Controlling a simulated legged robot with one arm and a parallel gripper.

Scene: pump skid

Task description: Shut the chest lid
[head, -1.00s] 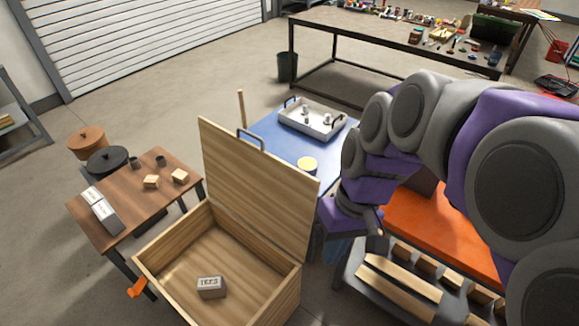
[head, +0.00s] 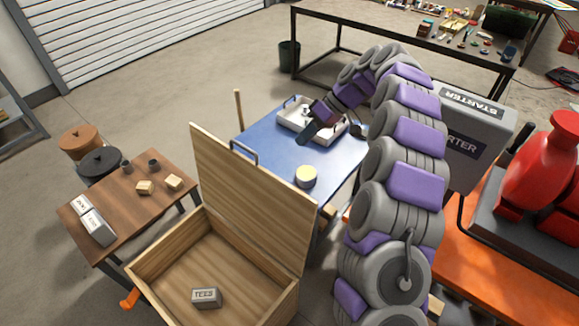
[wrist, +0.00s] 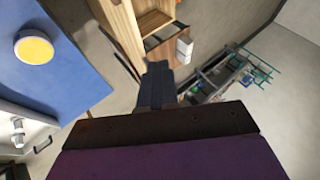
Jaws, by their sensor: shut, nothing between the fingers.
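The wooden chest (head: 285,303) stands open at the bottom of the head view, with a small box marked TEES (head: 206,298) inside. Its lid (head: 250,195) stands up, leaning back, with a dark handle (head: 243,152) on its top edge. My gripper (head: 303,136) is shut and empty above the blue table, behind the lid and to the right of the handle, apart from both. In the wrist view my shut fingers (wrist: 159,84) point toward a wooden panel edge (wrist: 122,30), which seems to be the lid.
The blue table (head: 275,140) behind the lid holds a white tray (head: 292,117) and a yellow-topped round tin (head: 306,176). A brown table (head: 130,200) with small boxes stands left of the chest. An orange bench (head: 480,275) with a red pump (head: 540,175) is at right.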

